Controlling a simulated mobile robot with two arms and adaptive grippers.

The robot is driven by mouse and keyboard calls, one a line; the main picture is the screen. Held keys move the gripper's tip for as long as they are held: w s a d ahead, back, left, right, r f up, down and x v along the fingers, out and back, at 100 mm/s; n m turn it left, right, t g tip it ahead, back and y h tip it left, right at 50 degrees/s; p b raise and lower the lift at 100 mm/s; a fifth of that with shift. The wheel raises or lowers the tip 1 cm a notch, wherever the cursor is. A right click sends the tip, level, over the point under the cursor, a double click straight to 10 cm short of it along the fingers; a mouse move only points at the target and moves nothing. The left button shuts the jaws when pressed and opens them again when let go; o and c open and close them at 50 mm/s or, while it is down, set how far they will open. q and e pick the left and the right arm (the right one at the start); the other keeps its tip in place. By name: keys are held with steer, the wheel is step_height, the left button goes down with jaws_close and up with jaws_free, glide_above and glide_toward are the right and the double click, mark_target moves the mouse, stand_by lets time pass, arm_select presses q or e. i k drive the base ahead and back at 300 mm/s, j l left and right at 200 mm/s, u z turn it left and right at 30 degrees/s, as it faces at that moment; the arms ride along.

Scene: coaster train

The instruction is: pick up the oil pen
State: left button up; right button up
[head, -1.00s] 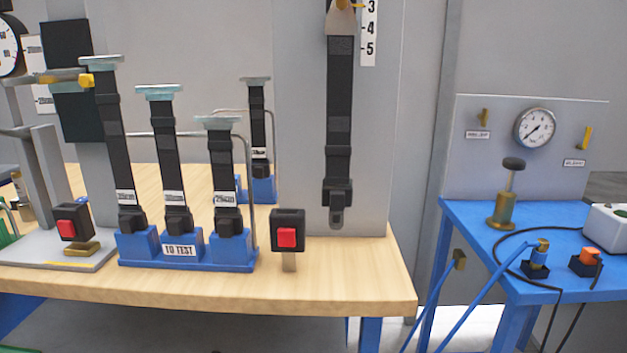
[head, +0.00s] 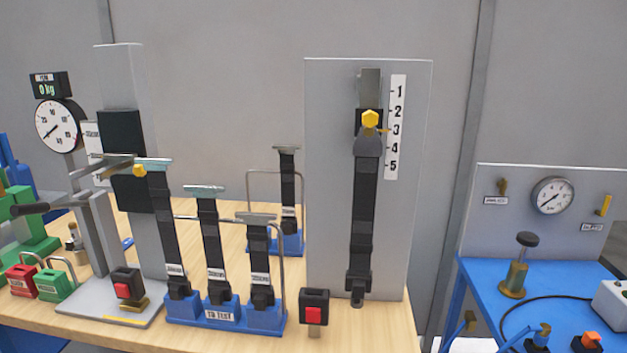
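I cannot tell for sure which thing is the oil pen. A small brass-and-grey upright item (head: 75,238) stands at the left of the wooden bench, partly hidden behind the grey pull tester. A brass piece with a black round top (head: 517,268) stands upright on the blue table at the right. Neither is clearly a pen. Neither of my grippers is in view.
The wooden bench (head: 365,325) carries a blue rack (head: 225,317) of several belts, a red-button box (head: 314,308) and a grey panel (head: 415,230) with a hanging belt. Red (head: 22,281) and green (head: 54,285) padlocks sit at the left. A gap separates the bench and blue table.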

mark_target(76, 234)
steer(key=u, duration=1.45)
